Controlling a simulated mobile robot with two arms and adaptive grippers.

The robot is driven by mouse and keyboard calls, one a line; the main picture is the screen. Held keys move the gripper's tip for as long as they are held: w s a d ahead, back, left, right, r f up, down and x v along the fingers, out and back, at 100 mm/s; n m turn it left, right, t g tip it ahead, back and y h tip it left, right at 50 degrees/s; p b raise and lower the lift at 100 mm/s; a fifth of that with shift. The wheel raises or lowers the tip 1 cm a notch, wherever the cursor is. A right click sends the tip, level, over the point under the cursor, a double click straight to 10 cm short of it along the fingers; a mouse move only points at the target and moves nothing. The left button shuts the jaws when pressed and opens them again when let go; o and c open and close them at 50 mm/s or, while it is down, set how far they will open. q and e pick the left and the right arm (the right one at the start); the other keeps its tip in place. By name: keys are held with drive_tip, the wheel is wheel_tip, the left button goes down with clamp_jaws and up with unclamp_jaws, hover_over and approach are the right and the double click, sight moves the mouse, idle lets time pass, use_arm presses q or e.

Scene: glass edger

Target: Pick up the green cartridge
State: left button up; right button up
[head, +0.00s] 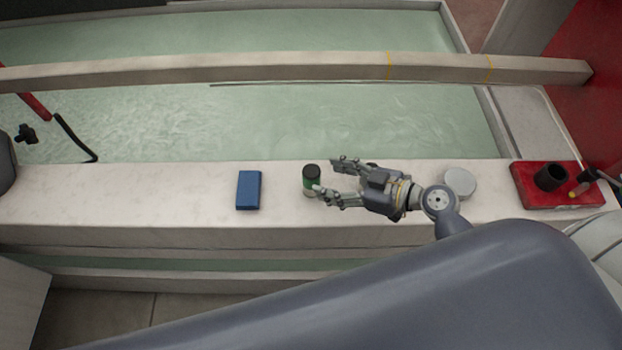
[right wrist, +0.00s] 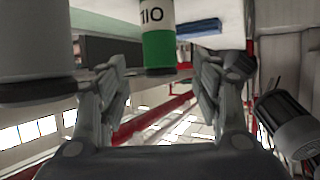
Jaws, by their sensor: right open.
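The green cartridge (head: 309,182) stands upright on the pale ledge, with a dark cap on top. My right gripper (head: 326,175) comes in from the right, with its fingers spread and pointing at the cartridge. One fingertip appears to overlap the cartridge's lower right side; I cannot tell whether it touches. In the right wrist view the cartridge (right wrist: 158,50), with a green band and a white band with dark marks, shows between and beyond the two open fingers (right wrist: 165,85). Nothing is held. My left gripper is not in view.
A blue box (head: 249,190) lies left of the cartridge on the ledge (head: 150,200). A round grey-white lid (head: 460,182) is behind my right wrist. A red tray (head: 530,198) with a black cup (head: 550,178) sits at the far right. A long beam (head: 290,72) crosses the water basin behind.

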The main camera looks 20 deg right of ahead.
sight(319, 177)
drive_tip(key=shift+w+a+f, duration=0.1)
drive_tip(key=shift+w+a, duration=0.1)
drive_tip(key=p+x, duration=0.1)
drive_tip(key=x, duration=0.4)
drive_tip(key=shift+w+a+f, duration=0.2)
drive_tip(key=shift+w+a, duration=0.1)
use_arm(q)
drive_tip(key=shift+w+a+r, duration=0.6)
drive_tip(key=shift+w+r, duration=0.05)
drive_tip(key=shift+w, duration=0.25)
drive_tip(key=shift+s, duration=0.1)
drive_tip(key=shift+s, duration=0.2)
use_arm(e)
drive_tip(key=c, duration=1.3)
